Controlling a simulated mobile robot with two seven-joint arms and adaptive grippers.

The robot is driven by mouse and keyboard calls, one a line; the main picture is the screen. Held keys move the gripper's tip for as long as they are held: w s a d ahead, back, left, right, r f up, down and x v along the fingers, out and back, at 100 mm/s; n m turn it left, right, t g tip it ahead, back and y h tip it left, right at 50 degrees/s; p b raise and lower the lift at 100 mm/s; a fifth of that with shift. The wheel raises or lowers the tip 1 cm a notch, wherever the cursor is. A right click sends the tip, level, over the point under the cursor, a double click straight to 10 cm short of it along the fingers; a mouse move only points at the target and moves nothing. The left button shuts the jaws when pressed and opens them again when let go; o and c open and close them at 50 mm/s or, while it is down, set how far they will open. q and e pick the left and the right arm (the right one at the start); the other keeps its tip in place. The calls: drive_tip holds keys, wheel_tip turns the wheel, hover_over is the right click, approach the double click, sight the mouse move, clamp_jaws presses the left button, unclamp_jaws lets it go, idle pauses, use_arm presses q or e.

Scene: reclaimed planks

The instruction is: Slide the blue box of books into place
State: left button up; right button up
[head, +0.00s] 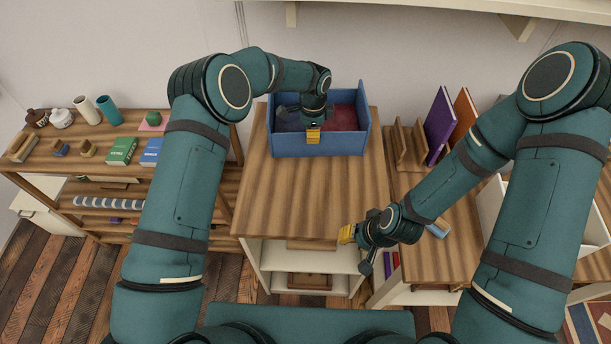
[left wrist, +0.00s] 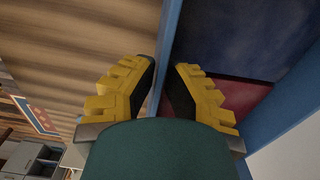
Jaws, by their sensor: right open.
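The blue box (head: 345,145) stands on the far part of the wooden cabinet top (head: 300,200). Books lie inside, one dark blue and one red (head: 342,117). My left gripper (head: 313,136) is at the box's near wall, from above. In the left wrist view its two yellow fingers (left wrist: 166,70) sit on either side of that blue wall, close against it, one inside and one outside. In the head view the arm hides part of the books. My right gripper (head: 356,250) is open and empty, by the cabinet's near right corner.
A lower shelf unit on the left holds jars, cups and small books (head: 122,151). On the right, a wooden holder (head: 410,145), purple book (head: 440,124) and orange book (head: 465,115) stand on another surface. The near cabinet top is clear. The wall is close behind the box.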

use_arm(q)
drive_tip(key=o, duration=0.6)
drive_tip(key=shift+r+p, duration=1.5)
drive_tip(key=shift+r, duration=2.05)
drive_tip(key=o, duration=0.6)
drive_tip(key=shift+f, duration=0.1)
drive_tip(key=shift+o, duration=0.2)
